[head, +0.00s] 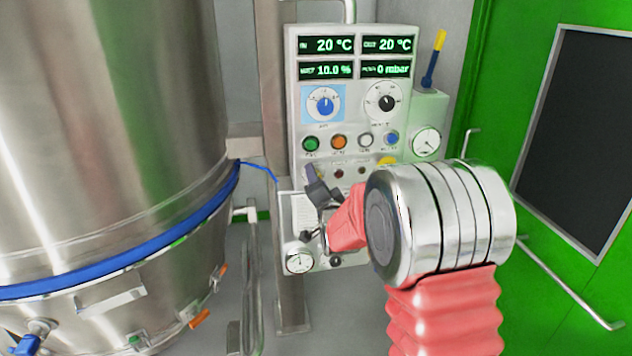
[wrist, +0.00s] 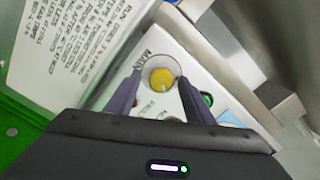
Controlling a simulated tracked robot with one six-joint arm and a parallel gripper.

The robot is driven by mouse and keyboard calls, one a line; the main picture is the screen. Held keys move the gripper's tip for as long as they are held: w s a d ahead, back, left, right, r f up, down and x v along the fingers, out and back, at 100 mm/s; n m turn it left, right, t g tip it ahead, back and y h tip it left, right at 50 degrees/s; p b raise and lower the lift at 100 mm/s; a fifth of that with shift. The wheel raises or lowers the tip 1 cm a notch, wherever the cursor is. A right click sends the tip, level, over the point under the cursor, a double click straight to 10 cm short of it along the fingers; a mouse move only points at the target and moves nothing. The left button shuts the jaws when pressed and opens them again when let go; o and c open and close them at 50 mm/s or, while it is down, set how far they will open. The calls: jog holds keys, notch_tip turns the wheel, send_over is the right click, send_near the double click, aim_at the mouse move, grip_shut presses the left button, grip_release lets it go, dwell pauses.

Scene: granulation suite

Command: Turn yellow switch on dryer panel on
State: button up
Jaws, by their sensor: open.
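The dryer panel (head: 350,120) is an upright white box with green displays, knobs and coloured buttons. In the wrist view a round yellow switch (wrist: 161,78) with a small pale mark sits on a white face beside the lettering "MAIN". My gripper (wrist: 159,86) is open, with one dark finger on each side of the switch; I cannot tell whether they touch it. In the head view my gripper (head: 318,182) is in front of the panel's lower left part. The yellow switch cannot be made out there. Its setting is unclear.
A large steel vessel (head: 110,120) with a blue band fills the left. A lower white box (head: 297,215) with a gauge stands below the panel. A gauge box (head: 428,120) is right of it. A green door (head: 505,110) with a dark window and handle is at right.

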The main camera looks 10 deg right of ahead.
jog(key=shift+s, duration=0.1)
jog(key=s, duration=1.3)
jog(key=shift+s, duration=0.3)
